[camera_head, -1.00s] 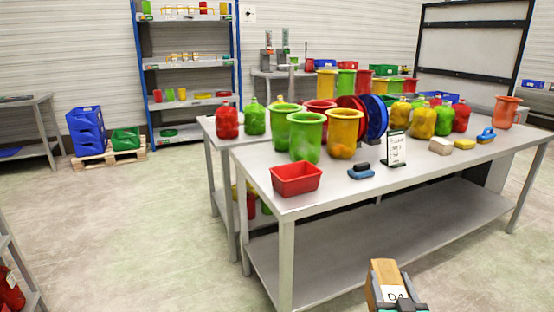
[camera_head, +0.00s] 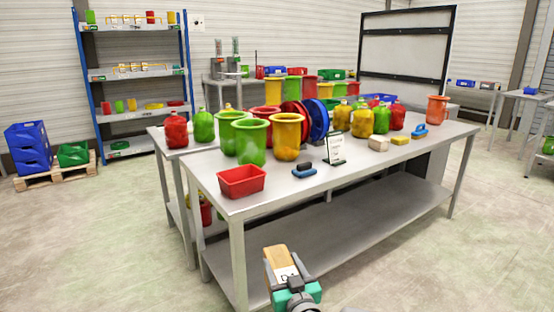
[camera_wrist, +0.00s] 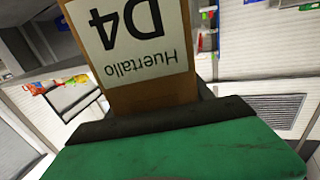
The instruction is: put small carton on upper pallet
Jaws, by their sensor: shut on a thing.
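My gripper (camera_head: 297,281) is at the bottom middle of the head view, in front of the steel table. It is shut on a small brown carton (camera_head: 276,258) with a white label. In the wrist view the carton (camera_wrist: 150,98) stands out beyond the dark finger edge, its label reading "Huertallo D4" upside down. The carton is in the air, clear of the table. A wooden pallet (camera_head: 60,177) lies on the floor at the far left, bearing blue crates and a green crate. No upper pallet can be made out.
The steel table (camera_head: 350,180) has a lower shelf and carries a red bin (camera_head: 241,181), colored buckets, bottles and a sign. A blue shelf rack (camera_head: 140,80) stands behind on the left. Floor at the left front is clear.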

